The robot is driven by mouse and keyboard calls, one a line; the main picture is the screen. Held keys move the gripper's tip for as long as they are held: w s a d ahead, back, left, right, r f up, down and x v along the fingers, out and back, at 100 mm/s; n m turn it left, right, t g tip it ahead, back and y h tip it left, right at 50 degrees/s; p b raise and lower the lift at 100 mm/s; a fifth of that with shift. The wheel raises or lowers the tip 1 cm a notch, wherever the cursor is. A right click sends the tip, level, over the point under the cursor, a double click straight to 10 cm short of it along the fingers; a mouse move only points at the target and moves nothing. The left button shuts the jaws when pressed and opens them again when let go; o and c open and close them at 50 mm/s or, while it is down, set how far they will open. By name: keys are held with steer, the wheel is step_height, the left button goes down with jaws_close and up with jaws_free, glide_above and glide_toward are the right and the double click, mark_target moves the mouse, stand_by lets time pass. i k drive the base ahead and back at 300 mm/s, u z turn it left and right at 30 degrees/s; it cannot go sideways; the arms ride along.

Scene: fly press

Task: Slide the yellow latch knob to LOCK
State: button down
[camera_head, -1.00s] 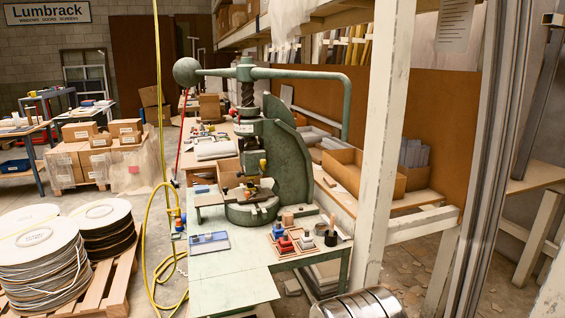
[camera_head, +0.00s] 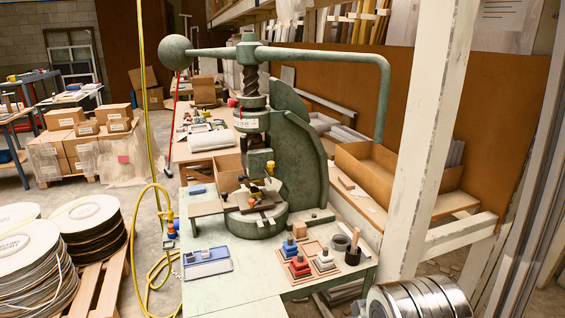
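The green fly press (camera_head: 290,165) stands on a pale green bench, its long top lever (camera_head: 320,54) ending in a round ball (camera_head: 174,52) at the left. A small yellow knob (camera_head: 270,167) shows beside the ram, above the press bed. My gripper is not in view.
A blue tray (camera_head: 207,270) lies on the front left of the bench (camera_head: 228,303). Red, blue and white stepped blocks (camera_head: 299,268) and a dark cup (camera_head: 340,243) stand front right. A yellow hose (camera_head: 147,225) hangs at the left. A white post (camera_head: 425,150) rises at the right.

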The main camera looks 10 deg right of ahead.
mark_target(270, 165)
steer(key=u, duration=0.35)
steer(key=i, duration=0.95)
steer(key=u, duration=0.55)
